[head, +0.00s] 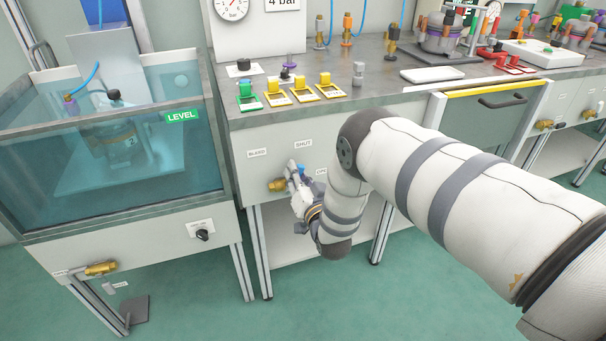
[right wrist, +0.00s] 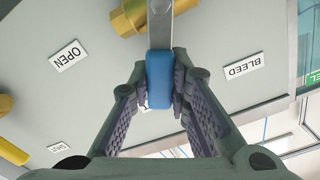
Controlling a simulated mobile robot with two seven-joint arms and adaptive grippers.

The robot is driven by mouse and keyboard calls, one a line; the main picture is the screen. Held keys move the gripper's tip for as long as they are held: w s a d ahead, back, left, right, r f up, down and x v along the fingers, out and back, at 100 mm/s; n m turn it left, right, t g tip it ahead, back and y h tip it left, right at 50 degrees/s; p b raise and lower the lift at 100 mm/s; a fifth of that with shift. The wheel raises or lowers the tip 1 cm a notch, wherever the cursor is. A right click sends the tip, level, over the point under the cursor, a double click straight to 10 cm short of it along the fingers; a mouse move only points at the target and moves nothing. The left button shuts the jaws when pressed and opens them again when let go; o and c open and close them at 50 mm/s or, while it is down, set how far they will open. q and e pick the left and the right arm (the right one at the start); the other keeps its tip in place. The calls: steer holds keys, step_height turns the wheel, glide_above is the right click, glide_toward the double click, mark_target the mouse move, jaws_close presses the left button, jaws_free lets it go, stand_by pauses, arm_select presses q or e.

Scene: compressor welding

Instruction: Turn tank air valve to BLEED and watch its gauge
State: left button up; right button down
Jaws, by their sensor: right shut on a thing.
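The tank air valve is a brass body (head: 277,185) on the bench's front panel, with a metal lever and blue grip (right wrist: 159,80). Labels BLEED (head: 257,153), SHUT (head: 303,143) and a partly hidden OPEN (head: 321,171) surround it. My right gripper (head: 300,173) is shut on the blue grip, one finger on each side in the right wrist view (right wrist: 160,84). There the lever lies over the mostly hidden SHUT label, between OPEN (right wrist: 68,56) and BLEED (right wrist: 242,65). A round bar gauge (head: 232,8) is cut off at the top; I cannot read its needle surely. My left gripper is out of view.
A water tank (head: 110,206) with a submerged vessel stands left, with another brass valve (head: 101,268) below. Yellow and green trays (head: 304,95) with small fittings stand on the bench top. Another brass fitting (right wrist: 12,150) shows in the wrist view. The floor is clear in front.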

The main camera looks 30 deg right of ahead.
steer(key=n, duration=0.1)
steer(key=a+n, duration=0.1)
steer(key=shift+w+a+r+n, duration=0.2)
steer(key=shift+r+n, duration=0.1)
steer(key=shift+n, duration=0.1)
steer(key=a+n, duration=0.1)
steer(key=n, duration=0.1)
steer(key=shift+w+a+n, duration=0.15)
steer(key=shift+n, duration=0.25)
steer(key=shift+w+a+f+n, duration=0.15)
steer(key=shift+a+n, duration=0.5)
steer(key=shift+n, duration=0.55)
steer(key=shift+w+a+f+n+b, duration=0.15)
steer(key=shift+a+n, duration=0.2)
steer(key=shift+n, duration=0.45)
steer(key=shift+a+f+n+b, duration=0.15)
steer(key=shift+a+n, duration=0.2)
steer(key=shift+n, duration=0.45)
steer(key=c, duration=1.5)
jaws_free()
steer(key=v, duration=1.2)
steer(key=shift+a+r, duration=0.1)
